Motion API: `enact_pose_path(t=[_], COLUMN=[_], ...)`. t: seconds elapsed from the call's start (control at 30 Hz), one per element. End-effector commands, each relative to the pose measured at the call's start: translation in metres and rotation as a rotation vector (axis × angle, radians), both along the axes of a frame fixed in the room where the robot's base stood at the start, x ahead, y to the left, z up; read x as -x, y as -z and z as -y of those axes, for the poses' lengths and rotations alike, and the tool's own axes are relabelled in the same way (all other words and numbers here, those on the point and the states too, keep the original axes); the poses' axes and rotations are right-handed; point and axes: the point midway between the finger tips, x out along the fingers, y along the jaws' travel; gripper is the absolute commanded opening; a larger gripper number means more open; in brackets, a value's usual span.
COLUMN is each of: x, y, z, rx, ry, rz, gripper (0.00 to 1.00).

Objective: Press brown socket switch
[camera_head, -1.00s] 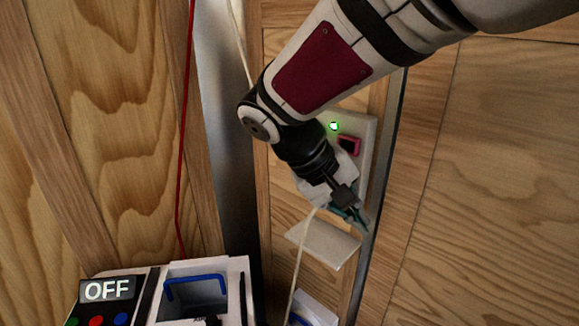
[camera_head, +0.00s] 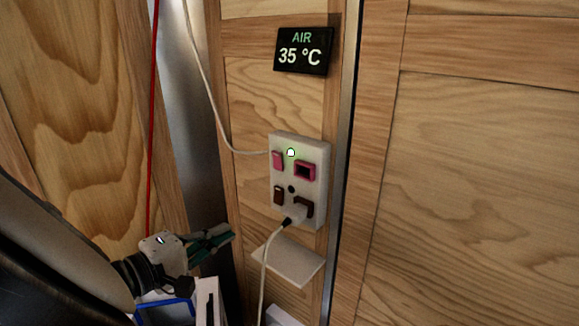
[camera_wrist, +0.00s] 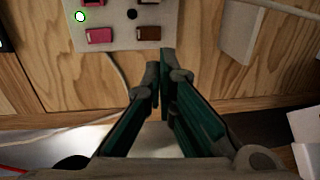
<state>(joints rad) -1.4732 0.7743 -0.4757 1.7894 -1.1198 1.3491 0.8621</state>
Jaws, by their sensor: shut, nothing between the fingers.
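The brown socket switch (camera_head: 278,194) is on the lower left of a white wall panel (camera_head: 284,143). It also shows in the wrist view (camera_wrist: 147,33), just beyond my fingertips. My gripper (camera_head: 228,233) is shut and empty, left of and below the panel in the head view. In the wrist view my closed fingers (camera_wrist: 159,73) point toward the panel, apart from it.
Above are a pink switch (camera_head: 277,160), a pink socket (camera_head: 305,170) and a lit indicator (camera_head: 291,152). A display (camera_head: 302,51) reads AIR 35 °C. A small white shelf (camera_head: 288,262) juts out below the panel. A red cord (camera_head: 153,120) hangs at left.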

Motion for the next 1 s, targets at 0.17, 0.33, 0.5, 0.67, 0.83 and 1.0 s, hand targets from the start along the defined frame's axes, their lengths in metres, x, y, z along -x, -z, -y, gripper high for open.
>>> enact_pose_path(t=[0.17, 0.33, 0.5, 0.67, 0.83, 1.0], x=[0.0, 0.0, -0.008, -0.028, -0.055, -0.08], y=[0.0, 0.0, 0.001, 0.005, 0.009, 0.013], z=[-0.002, -0.001, 0.006, 0.022, 0.043, 0.063], rx=[0.005, 0.004, 0.004, 0.005, 0.005, 0.005], ry=[-0.005, -0.003, -0.001, 0.001, 0.001, 0.001], rz=[0.005, 0.004, 0.004, 0.003, 0.004, 0.003], gripper=[0.0, 0.0, 0.0, 0.0, 0.0, 0.0])
